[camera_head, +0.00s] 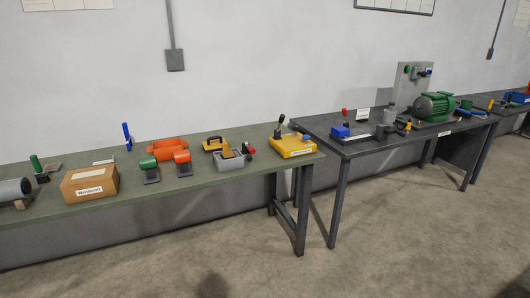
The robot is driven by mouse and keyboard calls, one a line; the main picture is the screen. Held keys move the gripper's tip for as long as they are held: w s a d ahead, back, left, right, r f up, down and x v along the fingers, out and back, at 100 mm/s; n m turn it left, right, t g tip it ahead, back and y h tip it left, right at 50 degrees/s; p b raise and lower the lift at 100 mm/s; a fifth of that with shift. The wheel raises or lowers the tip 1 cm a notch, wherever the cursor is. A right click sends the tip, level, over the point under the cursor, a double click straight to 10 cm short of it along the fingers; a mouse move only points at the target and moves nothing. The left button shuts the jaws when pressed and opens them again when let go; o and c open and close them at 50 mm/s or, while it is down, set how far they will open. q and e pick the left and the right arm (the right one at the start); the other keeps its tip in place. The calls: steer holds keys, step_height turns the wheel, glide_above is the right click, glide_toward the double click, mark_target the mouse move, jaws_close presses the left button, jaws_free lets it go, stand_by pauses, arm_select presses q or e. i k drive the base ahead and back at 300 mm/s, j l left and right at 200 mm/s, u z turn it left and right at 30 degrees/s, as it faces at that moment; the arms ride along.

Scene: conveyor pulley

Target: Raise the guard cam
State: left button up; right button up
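No part is clearly identifiable as the guard cam at this size. An orange rounded cover (168,147) lies on the green-topped bench (210,199), with a small green-and-black part (148,170) and an orange-and-black part (183,162) in front of it. An upright blue handle (127,134) stands behind them to the left. A green handle (36,164) leans on a dark base at the far left. A yellow box (292,147) with a black-knobbed lever (280,123) sits at the bench's right end. Neither of my grippers is in view.
A cardboard box (89,184) and a grey cylinder (13,190) stand at the left. A grey tray (230,162) holds small parts. A dark bench (371,146) beyond a narrow gap carries a green motor (435,106) and a grey control box (412,80). The front floor is clear.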

mark_target(252, 151)
steer(key=i+l+u, duration=0.15)
steer(key=i, duration=0.3)
steer(key=i+l+u, duration=0.1)
steer(key=i+l, duration=0.25)
steer(key=i+j, duration=0.05)
steer(key=i, duration=0.05)
